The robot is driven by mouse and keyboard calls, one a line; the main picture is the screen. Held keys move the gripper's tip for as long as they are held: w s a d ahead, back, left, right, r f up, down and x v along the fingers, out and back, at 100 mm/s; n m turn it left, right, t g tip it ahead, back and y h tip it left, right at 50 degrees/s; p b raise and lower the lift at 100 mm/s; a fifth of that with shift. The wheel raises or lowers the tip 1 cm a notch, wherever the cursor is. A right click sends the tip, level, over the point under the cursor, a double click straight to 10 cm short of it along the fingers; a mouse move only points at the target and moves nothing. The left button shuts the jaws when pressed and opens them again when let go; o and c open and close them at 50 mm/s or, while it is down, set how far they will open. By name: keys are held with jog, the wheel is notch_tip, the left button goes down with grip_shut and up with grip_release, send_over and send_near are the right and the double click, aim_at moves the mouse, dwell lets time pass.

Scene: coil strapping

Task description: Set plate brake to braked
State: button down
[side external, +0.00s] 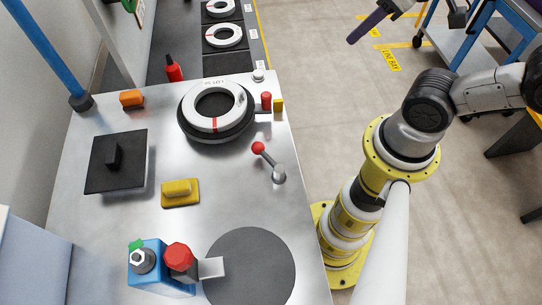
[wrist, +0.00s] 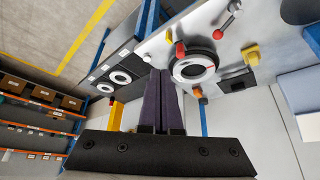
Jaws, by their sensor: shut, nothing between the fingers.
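A lever with a red ball knob (side external: 258,148) and a grey pivot (side external: 279,176) stands near the bench's right edge, its knob pointing up-left. It also shows at the top of the wrist view (wrist: 219,31). I cannot tell for certain that this is the plate brake; no setting label is readable. The round black plate (side external: 217,138) bears a white coil (side external: 196,122) with a red band. A red upright peg (side external: 266,101) is beside the plate. My gripper (side external: 351,41) is shut and empty, high at the top, right of the bench. Its dark fingers meet in the wrist view (wrist: 160,72).
A blue post (side external: 50,50) rises at left.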

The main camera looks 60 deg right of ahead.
aim_at(256, 143)
jog(key=c, duration=1.6)
grip_release()
